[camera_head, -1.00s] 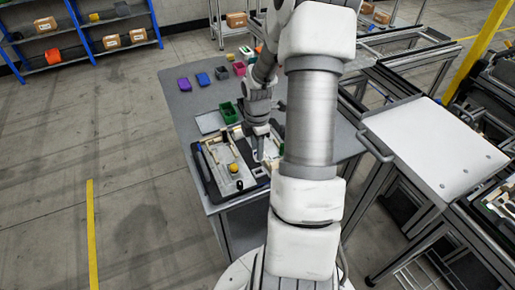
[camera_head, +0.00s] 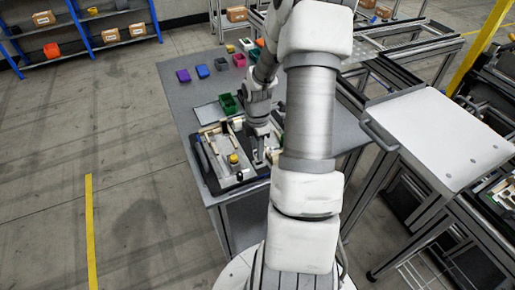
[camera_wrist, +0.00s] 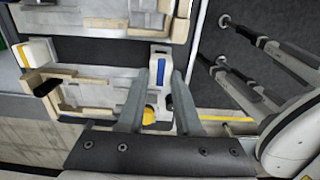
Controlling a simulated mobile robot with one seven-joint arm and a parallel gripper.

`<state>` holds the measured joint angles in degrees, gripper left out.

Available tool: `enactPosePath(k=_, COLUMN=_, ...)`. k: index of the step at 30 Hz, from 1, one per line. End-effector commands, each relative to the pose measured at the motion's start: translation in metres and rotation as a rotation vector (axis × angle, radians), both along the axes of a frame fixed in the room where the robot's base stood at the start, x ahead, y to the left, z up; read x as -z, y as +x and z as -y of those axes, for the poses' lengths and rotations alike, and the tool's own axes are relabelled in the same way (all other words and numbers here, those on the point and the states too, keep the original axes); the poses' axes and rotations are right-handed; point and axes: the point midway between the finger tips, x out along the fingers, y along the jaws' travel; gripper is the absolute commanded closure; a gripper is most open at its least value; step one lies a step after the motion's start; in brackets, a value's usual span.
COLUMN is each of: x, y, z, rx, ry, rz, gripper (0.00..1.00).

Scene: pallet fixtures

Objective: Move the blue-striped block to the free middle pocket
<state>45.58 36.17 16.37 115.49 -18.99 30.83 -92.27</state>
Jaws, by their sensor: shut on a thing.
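The blue-striped block (camera_wrist: 161,68) is pale with a blue stripe and shows between my fingers in the wrist view. My gripper (camera_wrist: 166,82) is shut on it. I cannot tell whether the block is clear of the surface beneath. In the head view my gripper (camera_head: 259,158) is low over the right side of the pallet fixture (camera_head: 217,144), and the block is hidden there. The wrist view shows pale fixture walls (camera_wrist: 95,95) left of my fingers and more above. I cannot make out which pocket is the middle one.
A yellow round part (camera_wrist: 148,115) lies beside my left finger, also seen in the head view (camera_head: 233,158). A green bin (camera_head: 228,104) stands behind the fixture. Purple (camera_head: 183,76) and blue (camera_head: 203,71) items lie farther back. The grey table (camera_head: 190,103) has free room at left.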

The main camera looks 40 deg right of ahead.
Motion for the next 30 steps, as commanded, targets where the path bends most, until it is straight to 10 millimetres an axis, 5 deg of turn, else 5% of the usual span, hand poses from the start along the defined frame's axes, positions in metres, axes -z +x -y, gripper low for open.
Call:
enactPosePath(k=26, x=0.018, y=0.000, z=0.000, rx=0.000, ry=0.000, rz=0.000, gripper=1.00)
enactPosePath(k=27, x=0.018, y=0.000, z=0.000, rx=0.000, ry=0.000, rz=0.000, gripper=0.60)
enactPosePath(k=30, x=0.018, y=0.000, z=0.000, rx=0.000, ry=0.000, rz=0.000, gripper=0.42)
